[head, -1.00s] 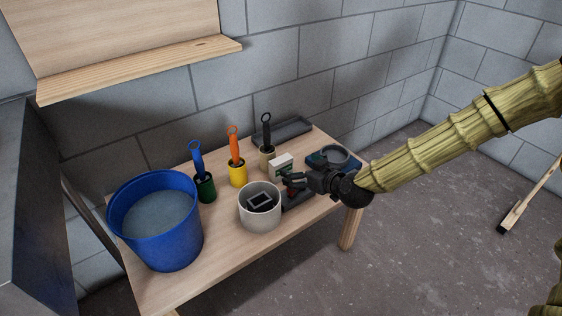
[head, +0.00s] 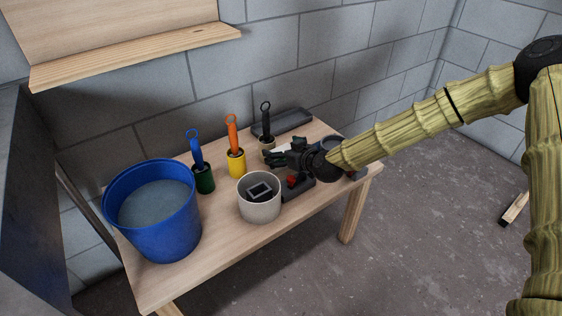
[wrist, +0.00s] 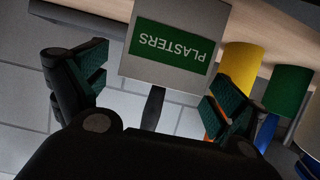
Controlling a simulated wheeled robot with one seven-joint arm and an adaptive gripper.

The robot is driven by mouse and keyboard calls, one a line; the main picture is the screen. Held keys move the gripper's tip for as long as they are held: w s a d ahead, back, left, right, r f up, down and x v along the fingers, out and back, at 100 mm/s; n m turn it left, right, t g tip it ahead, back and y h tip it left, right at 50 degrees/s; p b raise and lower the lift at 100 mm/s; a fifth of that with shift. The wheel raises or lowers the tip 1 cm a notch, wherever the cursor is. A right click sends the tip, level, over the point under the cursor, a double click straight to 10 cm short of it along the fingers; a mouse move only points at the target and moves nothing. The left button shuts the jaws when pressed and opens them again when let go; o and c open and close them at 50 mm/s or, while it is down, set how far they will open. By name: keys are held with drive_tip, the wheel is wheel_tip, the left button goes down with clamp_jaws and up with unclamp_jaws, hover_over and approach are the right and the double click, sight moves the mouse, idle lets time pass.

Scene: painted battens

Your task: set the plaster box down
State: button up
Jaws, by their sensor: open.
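The plaster box (wrist: 170,42) is white with a green label reading PLASTERS, which appears upside down in the wrist view. It stands just ahead of my gripper (wrist: 155,85), whose two fingers are spread wide with no grip on it. In the head view my dark gripper (head: 285,154) hovers over the right part of the table (head: 222,235) and hides most of the box, leaving a white patch (head: 284,147) visible. The underside of the box is out of sight, so I cannot tell whether it touches the table.
A pale pot (head: 260,210) holding a dark item, a dark block with a red part (head: 298,187), and yellow (head: 236,166) and green (head: 204,180) pots with tools stand nearby. A blue bucket (head: 160,242) is at left, a grey tray (head: 284,122) at back.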

drive_tip(key=shift+w+a+f, duration=0.15)
drive_tip(key=shift+w, duration=0.05)
drive_tip(key=shift+c, duration=0.2)
drive_tip(key=c, duration=1.1)
drive_tip(key=shift+o, duration=0.2)
